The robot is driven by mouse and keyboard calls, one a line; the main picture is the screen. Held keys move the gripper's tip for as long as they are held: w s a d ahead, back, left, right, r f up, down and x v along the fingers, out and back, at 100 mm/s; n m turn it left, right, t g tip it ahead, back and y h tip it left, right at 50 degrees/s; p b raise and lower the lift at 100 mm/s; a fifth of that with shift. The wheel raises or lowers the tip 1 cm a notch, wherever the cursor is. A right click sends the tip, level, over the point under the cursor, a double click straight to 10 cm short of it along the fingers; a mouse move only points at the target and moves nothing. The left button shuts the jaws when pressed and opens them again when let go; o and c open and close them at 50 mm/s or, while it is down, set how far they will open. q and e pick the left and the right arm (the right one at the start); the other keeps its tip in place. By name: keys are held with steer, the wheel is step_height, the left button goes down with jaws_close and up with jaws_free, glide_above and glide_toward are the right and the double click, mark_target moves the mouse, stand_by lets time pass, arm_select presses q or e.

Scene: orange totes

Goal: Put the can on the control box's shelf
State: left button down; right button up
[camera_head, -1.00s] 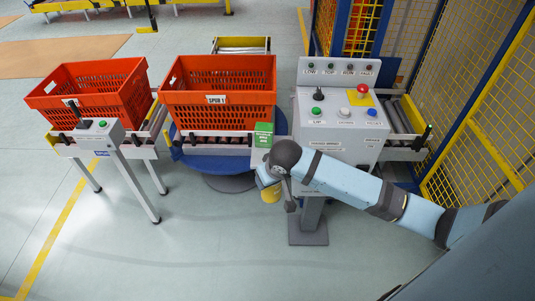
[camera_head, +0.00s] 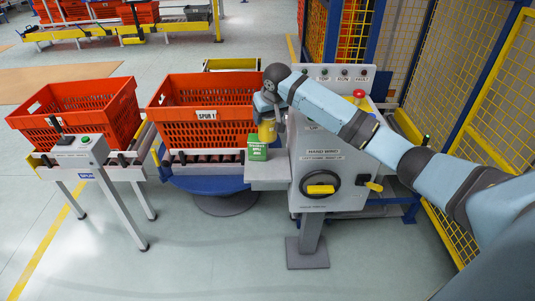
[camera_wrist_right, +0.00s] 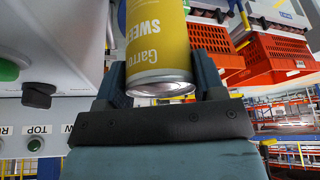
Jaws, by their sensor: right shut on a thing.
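A yellow can (camera_head: 267,131) is held by my right gripper (camera_head: 268,112), just above and behind the green carton on the shelf. In the right wrist view the can (camera_wrist_right: 158,45) sits between the two dark fingers (camera_wrist_right: 160,80), its silver rim towards the palm. The control box (camera_head: 331,140) is a grey cabinet on a post, partly hidden by my right arm. Its shelf (camera_head: 268,176) juts out from the left side at lower height. Whether the can touches anything below is hidden. My left gripper is not in view.
A green carton (camera_head: 257,148) stands on the shelf. An orange tote (camera_head: 205,118) stands left of the control box, and another orange tote (camera_head: 78,110) farther left. A yellow mesh fence (camera_head: 480,95) is on the right. The shelf's front part is bare.

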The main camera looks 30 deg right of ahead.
step_height(320, 180, down, 14)
steer(key=shift+r, duration=0.1)
stand_by(0.4)
steer(key=o, duration=1.1)
